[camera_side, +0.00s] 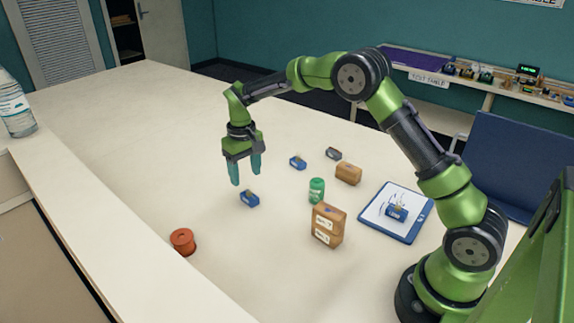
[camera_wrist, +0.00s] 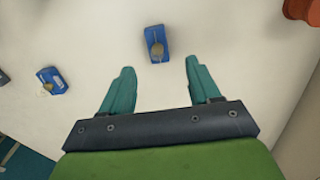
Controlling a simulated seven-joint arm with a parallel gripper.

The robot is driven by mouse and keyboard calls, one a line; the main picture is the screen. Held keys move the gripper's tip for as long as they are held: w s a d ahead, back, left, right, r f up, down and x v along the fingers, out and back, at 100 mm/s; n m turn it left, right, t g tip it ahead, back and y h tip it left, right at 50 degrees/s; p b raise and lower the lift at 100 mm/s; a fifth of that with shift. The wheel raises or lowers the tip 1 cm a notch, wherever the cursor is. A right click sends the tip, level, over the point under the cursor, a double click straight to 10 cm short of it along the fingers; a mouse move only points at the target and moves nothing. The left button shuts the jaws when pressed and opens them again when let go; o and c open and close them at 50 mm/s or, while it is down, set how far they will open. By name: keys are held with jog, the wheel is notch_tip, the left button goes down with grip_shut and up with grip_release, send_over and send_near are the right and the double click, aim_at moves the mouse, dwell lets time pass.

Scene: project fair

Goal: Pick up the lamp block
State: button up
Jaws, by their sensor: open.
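A small blue block (camera_side: 249,198) with a tan, rounded part on top lies on the table below my gripper (camera_side: 246,179). It also shows in the wrist view (camera_wrist: 150,34), just beyond the fingertips and between their lines. A second blue block (camera_side: 298,162) lies farther back, at the left in the wrist view (camera_wrist: 60,84). I cannot tell for certain which blue block is the lamp block. My gripper is open and empty, its fingers (camera_wrist: 159,66) pointing down above the table, apart from the nearer block.
A red-orange spool (camera_side: 183,241) stands at the front left. A green can (camera_side: 316,190), a tan box (camera_side: 327,225), a brown block (camera_side: 348,173) and a dark block (camera_side: 333,153) are to the right. A blue-rimmed tray (camera_side: 411,235) holds another blue block.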

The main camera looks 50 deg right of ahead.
aim_at(248, 190)
notch_tip(248, 190, down, 7)
jog(key=shift+d+f, duration=0.15)
jog(key=shift+w, duration=0.1)
jog(key=shift+c, duration=0.4)
jog(key=c, duration=1.1)
jog(key=shift+o, duration=0.2)
